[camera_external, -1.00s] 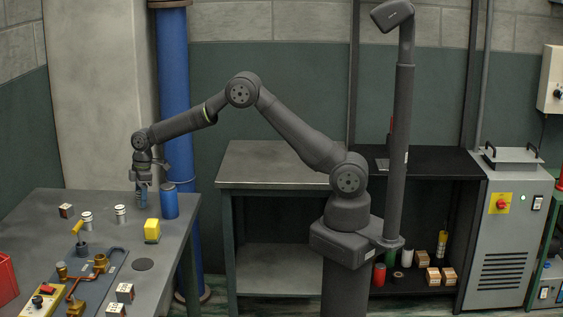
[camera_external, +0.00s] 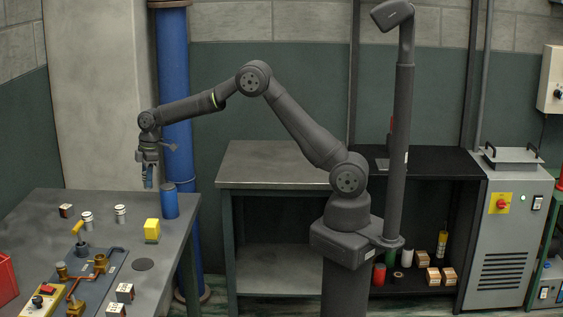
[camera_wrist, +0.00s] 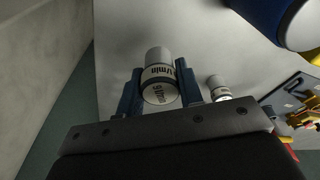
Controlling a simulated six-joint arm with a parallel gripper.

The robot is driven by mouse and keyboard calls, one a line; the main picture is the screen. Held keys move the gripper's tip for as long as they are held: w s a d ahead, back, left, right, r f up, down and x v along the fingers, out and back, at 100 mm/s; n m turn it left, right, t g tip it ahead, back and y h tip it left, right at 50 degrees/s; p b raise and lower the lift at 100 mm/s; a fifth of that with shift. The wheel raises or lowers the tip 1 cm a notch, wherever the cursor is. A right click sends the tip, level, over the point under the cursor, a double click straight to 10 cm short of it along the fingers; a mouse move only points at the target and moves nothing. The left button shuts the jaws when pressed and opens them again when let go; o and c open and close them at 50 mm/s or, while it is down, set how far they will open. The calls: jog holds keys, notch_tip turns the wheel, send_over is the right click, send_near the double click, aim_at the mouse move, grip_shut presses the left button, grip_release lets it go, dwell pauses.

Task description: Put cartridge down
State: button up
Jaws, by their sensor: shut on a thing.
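My gripper (camera_external: 148,183) hangs pointing down above the far part of the left table, left of the blue can. In the external view the cartridge is too hidden by the fingers to make out. Two similar white cylinders with dark bands, one on the left (camera_external: 87,220) and one on the right (camera_external: 120,214), stand upright on the table (camera_external: 185,230). One such cylinder also shows in the wrist view (camera_wrist: 218,88).
A blue can (camera_external: 169,201) stands close to the right of my gripper, with a yellow block (camera_external: 152,230) in front. A panel with copper pipes (camera_external: 85,275), a dark round disc (camera_external: 143,264) and small boxes (camera_external: 125,292) lie nearer. A red bin (camera_external: 6,280) is at left.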

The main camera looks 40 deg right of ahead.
jog(key=d+r, duration=0.5)
jog(key=d, duration=0.3)
jog(key=shift+w, duration=0.45)
